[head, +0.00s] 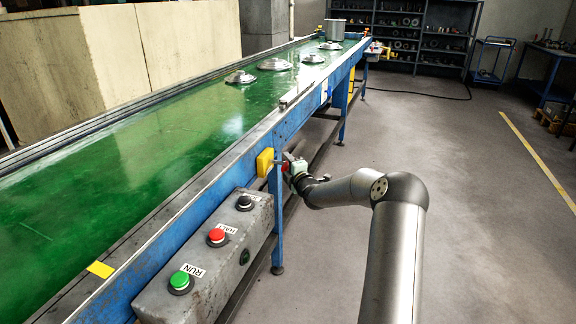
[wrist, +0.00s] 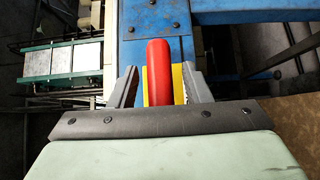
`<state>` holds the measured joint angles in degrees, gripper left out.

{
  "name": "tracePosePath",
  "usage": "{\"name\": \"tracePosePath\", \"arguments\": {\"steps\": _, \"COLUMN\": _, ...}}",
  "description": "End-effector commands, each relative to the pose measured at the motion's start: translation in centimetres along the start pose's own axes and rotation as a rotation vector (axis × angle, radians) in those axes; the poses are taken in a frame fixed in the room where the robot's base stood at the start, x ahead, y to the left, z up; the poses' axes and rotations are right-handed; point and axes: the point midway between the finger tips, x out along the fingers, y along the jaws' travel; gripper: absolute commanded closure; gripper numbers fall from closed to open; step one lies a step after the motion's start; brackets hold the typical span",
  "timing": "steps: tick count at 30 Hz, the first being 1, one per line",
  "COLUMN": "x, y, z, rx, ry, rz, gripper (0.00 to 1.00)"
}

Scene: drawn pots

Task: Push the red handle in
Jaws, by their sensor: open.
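The red handle (wrist: 159,75) is a rounded red bar in the wrist view, in front of a yellow plate (wrist: 178,84) on the blue conveyor frame. My gripper (wrist: 160,88) is open, with one grey finger on each side of the handle. I cannot tell whether either finger touches it. In the head view my gripper (head: 291,164) is at the conveyor's side, just right of a yellow block (head: 265,161). Only a little red of the handle (head: 285,167) shows there; the rest is hidden.
A grey control box (head: 215,262) with green, red and black buttons is mounted nearer, left of my gripper. Open floor (head: 470,180) lies right.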

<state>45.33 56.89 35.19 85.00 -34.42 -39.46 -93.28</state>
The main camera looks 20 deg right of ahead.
Motion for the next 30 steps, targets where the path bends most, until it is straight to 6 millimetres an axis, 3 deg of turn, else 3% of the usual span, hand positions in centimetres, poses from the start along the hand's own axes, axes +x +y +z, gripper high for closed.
{"name": "tracePosePath", "arguments": {"steps": 2, "x": 0.0, "y": 0.0, "z": 0.0, "rx": 0.000, "ry": 0.000, "rz": 0.000, "gripper": 0.56}}
{"name": "tracePosePath", "arguments": {"steps": 6, "x": 0.0, "y": 0.0, "z": 0.0, "rx": 0.000, "ry": 0.000, "rz": 0.000, "gripper": 0.95}}
{"name": "tracePosePath", "arguments": {"steps": 7, "x": 0.0, "y": 0.0, "z": 0.0, "rx": 0.000, "ry": 0.000, "rz": 0.000, "gripper": 1.00}}
{"name": "tracePosePath", "arguments": {"steps": 18, "x": 1.1, "y": -1.3, "z": -1.2, "rx": -0.008, "ry": 0.006, "rz": -0.005, "gripper": 1.00}}
{"name": "tracePosePath", "arguments": {"steps": 30, "x": 2.0, "y": -0.3, "z": -2.1, "rx": 0.001, "ry": 0.000, "rz": -0.003, "gripper": 1.00}}
